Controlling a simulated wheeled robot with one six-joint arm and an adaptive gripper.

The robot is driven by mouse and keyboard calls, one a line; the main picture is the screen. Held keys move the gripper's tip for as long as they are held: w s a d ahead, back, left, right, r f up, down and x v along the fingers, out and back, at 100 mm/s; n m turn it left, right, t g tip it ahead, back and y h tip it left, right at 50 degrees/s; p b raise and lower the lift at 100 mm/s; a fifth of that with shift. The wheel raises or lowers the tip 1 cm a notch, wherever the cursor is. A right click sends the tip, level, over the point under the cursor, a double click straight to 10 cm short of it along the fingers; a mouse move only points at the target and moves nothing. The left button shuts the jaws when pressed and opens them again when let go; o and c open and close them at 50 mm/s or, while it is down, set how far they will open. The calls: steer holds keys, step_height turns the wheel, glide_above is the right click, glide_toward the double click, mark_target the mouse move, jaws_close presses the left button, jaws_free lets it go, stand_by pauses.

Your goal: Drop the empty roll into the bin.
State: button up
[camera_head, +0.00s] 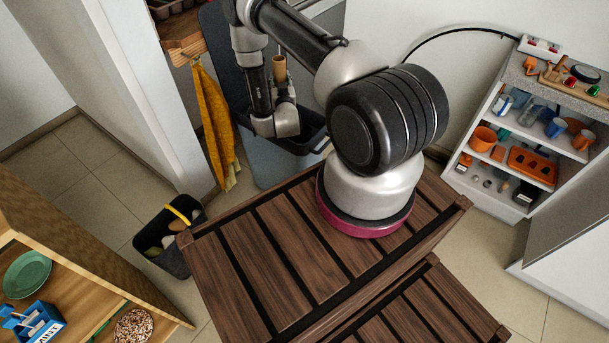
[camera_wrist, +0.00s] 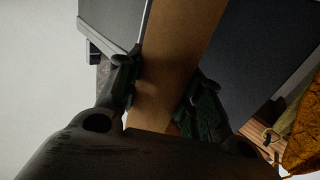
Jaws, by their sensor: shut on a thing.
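The empty roll, a brown cardboard tube (camera_head: 279,68), stands roughly upright in my gripper (camera_head: 283,88). In the wrist view the roll (camera_wrist: 178,55) runs between the two dark fingers of my gripper (camera_wrist: 160,98), which are shut on it. The bin (camera_head: 276,163) is a grey-blue box with a dark rim, and its dark lid (camera_head: 219,55) stands open behind. In the head view my gripper and the roll overlap the bin's opening and the raised lid. My arm hides part of the opening, and the exact height above the rim cannot be told.
A yellow cloth (camera_head: 215,120) hangs left of the bin from a wooden shelf (camera_head: 184,43). A dark caddy (camera_head: 160,242) stands on the floor. A slatted wooden crate (camera_head: 270,255) is in front, and a white shelf unit (camera_head: 492,198) with small items is at right.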

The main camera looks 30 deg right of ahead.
steer(key=shift+f, duration=2.95)
steer(key=o, duration=0.9)
steer(key=shift+c, duration=0.2)
steer(key=v, duration=1.2)
